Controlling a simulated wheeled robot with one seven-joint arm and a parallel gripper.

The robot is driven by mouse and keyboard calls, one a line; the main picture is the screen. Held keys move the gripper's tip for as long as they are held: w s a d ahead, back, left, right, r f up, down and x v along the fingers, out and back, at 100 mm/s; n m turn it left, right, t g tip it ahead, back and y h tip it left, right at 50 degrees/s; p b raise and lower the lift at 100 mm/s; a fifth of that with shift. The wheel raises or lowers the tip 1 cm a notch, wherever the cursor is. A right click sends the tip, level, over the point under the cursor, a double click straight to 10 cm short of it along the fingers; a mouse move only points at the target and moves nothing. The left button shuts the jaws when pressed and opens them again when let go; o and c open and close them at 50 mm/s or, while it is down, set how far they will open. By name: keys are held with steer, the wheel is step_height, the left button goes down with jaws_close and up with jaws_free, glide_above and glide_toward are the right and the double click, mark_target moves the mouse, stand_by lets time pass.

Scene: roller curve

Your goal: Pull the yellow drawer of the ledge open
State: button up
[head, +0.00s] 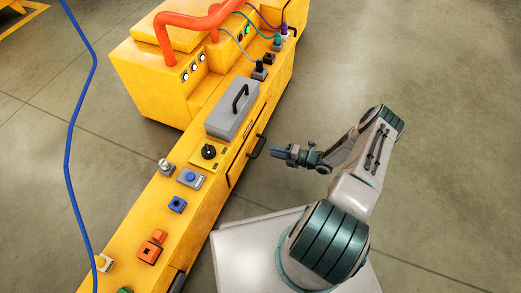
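The yellow ledge (205,222) runs diagonally through the head view. The yellow drawer (238,165) is in its right side, below a grey box, and its front looks flush with the ledge. A black bar handle (257,147) stands out from that side. My gripper (274,151) is just right of the handle, with its bluish fingers pointing left towards it. A small gap seems to show between fingertips and handle, but contact is hard to judge. The fingers are too small to tell whether they are open or shut.
On the ledge are a grey box (229,112) with a black handle, a black knob (208,152), a blue button unit (191,178) and several small blocks. A yellow machine with a red pipe (205,22) stands behind. A blue cable (70,130) hangs at left.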

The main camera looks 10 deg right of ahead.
mark_target(261, 147)
steer(key=b+x, duration=0.1)
steer(key=x, duration=0.6)
steer(key=shift+w+a+b, duration=0.15)
steer(key=shift+b, duration=0.2)
jaws_close()
